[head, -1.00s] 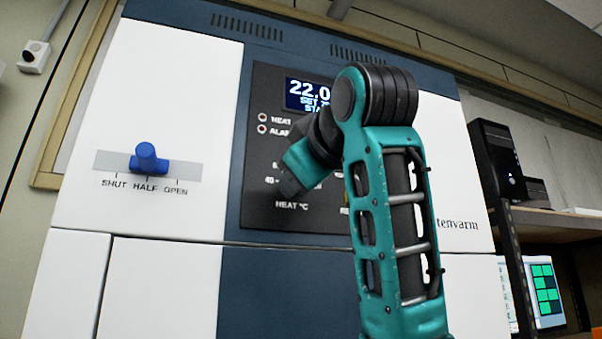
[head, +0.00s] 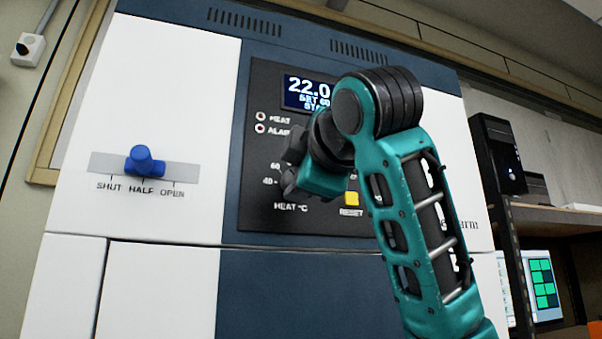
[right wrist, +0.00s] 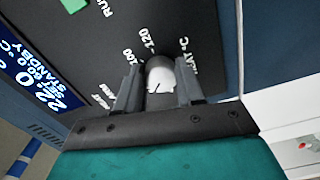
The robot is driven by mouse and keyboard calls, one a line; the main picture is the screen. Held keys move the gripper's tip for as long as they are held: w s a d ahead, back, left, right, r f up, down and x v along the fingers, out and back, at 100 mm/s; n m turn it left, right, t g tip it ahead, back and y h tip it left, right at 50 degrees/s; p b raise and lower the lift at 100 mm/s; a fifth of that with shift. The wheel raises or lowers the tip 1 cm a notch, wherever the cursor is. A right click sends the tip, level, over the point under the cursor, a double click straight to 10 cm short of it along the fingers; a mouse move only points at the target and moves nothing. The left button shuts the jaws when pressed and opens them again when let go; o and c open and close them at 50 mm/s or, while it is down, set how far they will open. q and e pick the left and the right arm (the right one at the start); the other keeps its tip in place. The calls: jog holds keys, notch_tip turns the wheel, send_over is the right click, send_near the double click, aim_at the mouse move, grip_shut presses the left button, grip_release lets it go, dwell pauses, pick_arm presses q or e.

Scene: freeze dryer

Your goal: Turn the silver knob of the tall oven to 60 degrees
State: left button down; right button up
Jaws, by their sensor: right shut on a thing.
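The tall oven (head: 180,100) has a dark control panel (head: 262,185) with a lit display (head: 303,92). The silver knob (right wrist: 158,72) shows in the right wrist view, between the fingers of my right gripper (right wrist: 160,88), which is shut on it. In the head view my right gripper (head: 292,165) is at the heat dial and hides the knob. The display in the right wrist view (right wrist: 32,62) reads 22.0 °C, set about 60 °C, standby. The knob's pointer cannot be made out. My left gripper is not in view.
A blue lever (head: 145,160) points near HALF on the oven's left side. A yellow reset button (head: 351,199) sits just right of the gripper. A green button (right wrist: 73,5) shows in the right wrist view. A shelf with a black computer (head: 497,155) stands at right.

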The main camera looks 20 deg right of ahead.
dwell(0.4)
jog(key=o, duration=1)
jog(key=shift+o, duration=0.2)
jog(key=shift+s, duration=0.1)
jog(key=s+b, duration=0.4)
jog(key=s, duration=0.8)
jog(key=shift+s+d, duration=0.2)
jog(key=shift+s, duration=0.1)
